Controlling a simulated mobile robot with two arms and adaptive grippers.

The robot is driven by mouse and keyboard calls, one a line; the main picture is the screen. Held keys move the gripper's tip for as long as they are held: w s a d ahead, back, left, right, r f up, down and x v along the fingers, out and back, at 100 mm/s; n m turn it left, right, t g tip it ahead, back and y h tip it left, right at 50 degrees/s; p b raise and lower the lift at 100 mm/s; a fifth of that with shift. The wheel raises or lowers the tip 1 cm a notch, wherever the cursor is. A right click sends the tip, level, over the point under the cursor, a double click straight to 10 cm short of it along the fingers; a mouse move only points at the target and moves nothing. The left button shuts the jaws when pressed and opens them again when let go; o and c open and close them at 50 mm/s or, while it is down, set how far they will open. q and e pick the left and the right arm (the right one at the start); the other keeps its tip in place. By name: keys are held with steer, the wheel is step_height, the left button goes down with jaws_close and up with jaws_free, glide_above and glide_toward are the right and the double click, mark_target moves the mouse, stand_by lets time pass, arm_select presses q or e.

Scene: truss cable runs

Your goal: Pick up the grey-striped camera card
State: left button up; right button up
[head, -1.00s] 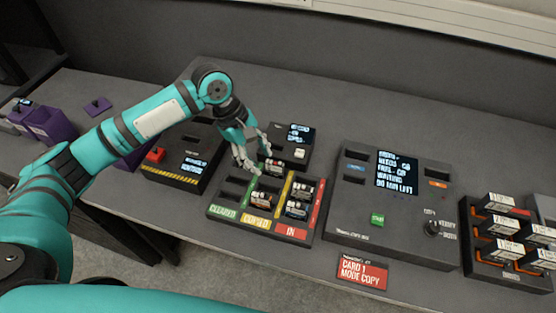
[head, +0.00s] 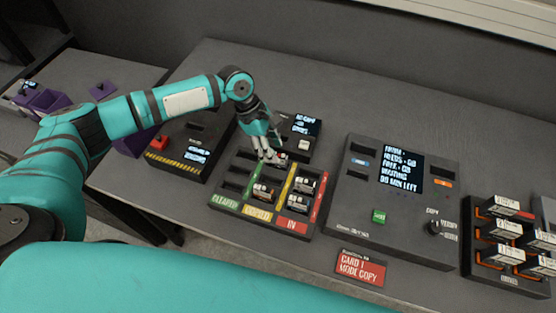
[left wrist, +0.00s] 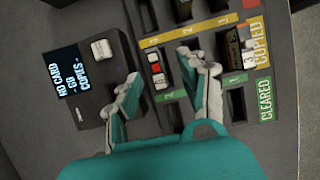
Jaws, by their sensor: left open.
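The sorting tray (head: 232,206) has rows labelled cleared, copied and in, with several small camera cards in its slots. One card (head: 279,158) sits in the back slot of the copied row, white with red and dark parts in the left wrist view (left wrist: 159,70). My left gripper (head: 272,158) is open over it, with the fingertips (left wrist: 160,66) on either side of this card. Other cards stand nearer the front of the copied row (head: 263,190) and in the in row (head: 303,182). I cannot tell which card has grey stripes. My right gripper is not in view.
A small reader (head: 300,130) with a screen stands behind the tray. A striped box with a red button (head: 180,155) is to its left. The large copier console (head: 390,215) stands right, beside a rack of cards (head: 500,265). A red sign (head: 361,268) lies in front.

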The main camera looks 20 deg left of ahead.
arm_select(q)
steer(key=shift+w+a+p+x, duration=0.15)
steer(key=shift+p+x, duration=0.2)
steer(key=shift+x, duration=1)
steer(key=shift+w+a+p+x, duration=0.15)
steer(key=shift+p+x, duration=0.15)
steer(key=shift+x, duration=1)
steer(key=shift+f, duration=0.15)
jaws_close()
